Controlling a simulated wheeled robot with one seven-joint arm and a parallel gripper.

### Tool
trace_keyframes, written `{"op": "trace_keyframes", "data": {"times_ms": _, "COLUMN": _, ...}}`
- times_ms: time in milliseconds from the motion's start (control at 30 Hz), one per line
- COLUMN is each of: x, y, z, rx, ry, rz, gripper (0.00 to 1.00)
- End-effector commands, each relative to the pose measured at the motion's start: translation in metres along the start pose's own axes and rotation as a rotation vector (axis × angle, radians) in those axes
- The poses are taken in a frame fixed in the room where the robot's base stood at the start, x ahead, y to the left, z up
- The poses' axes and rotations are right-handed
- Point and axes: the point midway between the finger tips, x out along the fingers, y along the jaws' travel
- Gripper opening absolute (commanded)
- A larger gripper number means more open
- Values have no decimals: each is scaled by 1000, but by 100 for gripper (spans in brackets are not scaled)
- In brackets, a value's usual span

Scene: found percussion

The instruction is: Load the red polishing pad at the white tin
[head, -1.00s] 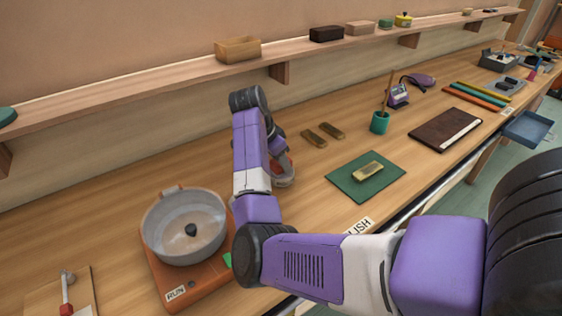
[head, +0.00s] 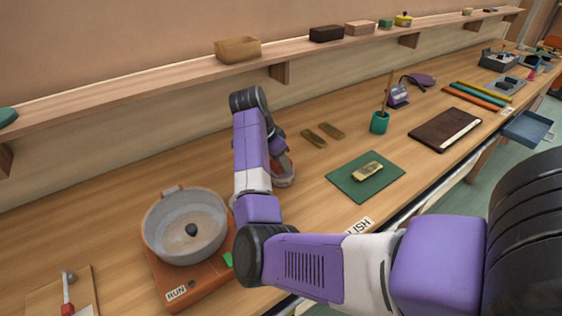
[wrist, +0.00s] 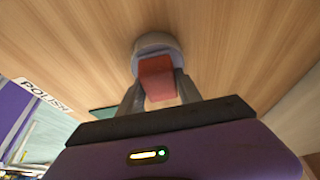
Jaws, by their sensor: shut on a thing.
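My gripper (wrist: 158,92) is shut on the red polishing pad (wrist: 156,77), which sits between its two fingers in the wrist view. The white tin (wrist: 155,42) is a round, pale vessel on the bench just beyond the fingertips. The pad overlaps the tin's near side in the picture; I cannot tell whether it touches the tin or is inside it. In the head view the tin (head: 287,178) shows partly beside my arm, which hides the rest of it.
A grey pan (head: 157,232) stands on an orange base (head: 172,284) to the left. Two brown bars (head: 322,135) lie behind the tin. A green mat (head: 340,180) with a yellowish block (head: 367,171) lies to the right. A wooden shelf (head: 180,76) runs along the wall.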

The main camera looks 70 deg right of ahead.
Motion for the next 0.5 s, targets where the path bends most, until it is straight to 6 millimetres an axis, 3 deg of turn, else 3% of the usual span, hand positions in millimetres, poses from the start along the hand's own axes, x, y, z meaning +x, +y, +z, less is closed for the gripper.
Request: {"op": "trace_keyframes", "data": {"times_ms": 500, "x": -36, "y": 0, "z": -15, "rx": 0, "ry": 0, "rz": 0, "gripper": 9}}
